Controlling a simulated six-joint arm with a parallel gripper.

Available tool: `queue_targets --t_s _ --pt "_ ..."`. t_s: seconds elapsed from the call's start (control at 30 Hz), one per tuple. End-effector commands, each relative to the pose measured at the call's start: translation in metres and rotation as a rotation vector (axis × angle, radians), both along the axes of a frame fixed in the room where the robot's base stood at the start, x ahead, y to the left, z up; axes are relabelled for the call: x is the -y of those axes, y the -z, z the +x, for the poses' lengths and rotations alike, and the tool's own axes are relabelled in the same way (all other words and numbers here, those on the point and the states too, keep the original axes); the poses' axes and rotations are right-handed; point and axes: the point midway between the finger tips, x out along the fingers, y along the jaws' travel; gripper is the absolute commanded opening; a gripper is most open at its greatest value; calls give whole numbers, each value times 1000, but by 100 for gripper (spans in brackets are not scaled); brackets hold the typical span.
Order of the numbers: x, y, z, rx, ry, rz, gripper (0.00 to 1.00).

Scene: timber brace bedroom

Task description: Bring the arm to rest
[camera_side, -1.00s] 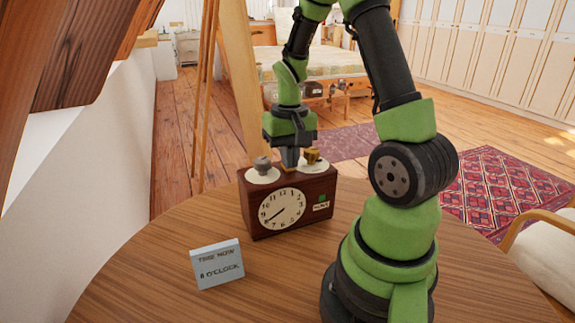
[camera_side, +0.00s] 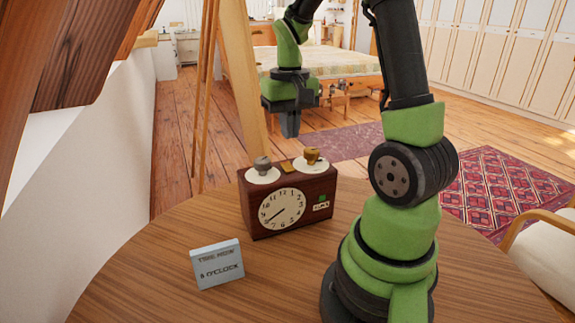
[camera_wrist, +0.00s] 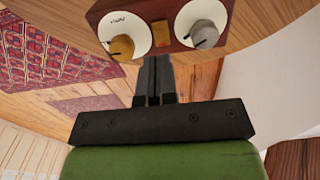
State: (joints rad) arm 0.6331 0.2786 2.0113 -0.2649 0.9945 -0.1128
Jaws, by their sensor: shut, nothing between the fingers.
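My gripper (camera_side: 290,124) is shut and empty. It hangs in the air above and behind the wooden clock box (camera_side: 290,207), apart from it. The box stands upright on the round table, with a white clock face on its front. On its top are a silver knob (camera_side: 262,165) and a brass knob (camera_side: 311,155), each on a white disc, with a small brass plate between them. The wrist view shows the shut fingers (camera_wrist: 154,75), the brass knob (camera_wrist: 121,47) and the silver knob (camera_wrist: 204,35).
A small sign (camera_side: 217,264) reading "TIME NOW 8 O'CLOCK" stands on the wooden table (camera_side: 150,275), left of the clock box. A wooden post (camera_side: 238,80) rises behind the table. A chair (camera_side: 545,245) is at the right. The air around my gripper looks clear.

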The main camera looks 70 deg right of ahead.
Motion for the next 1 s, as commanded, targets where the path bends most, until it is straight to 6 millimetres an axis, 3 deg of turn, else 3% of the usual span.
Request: queue_targets --t_s 0.37,0.47,0.57,0.7,0.83,1.0 --pt "-9 -8 2 25 -19 -10 0" --pt "-31 -26 4 90 -62 -29 0" --pt "-65 -51 2 194 -129 -49 0" --pt "-115 -79 -15 358 -233 -48 0" --pt "-150 -93 -37 496 -319 -22 0" --pt "-176 -100 -60 615 -394 19 0"
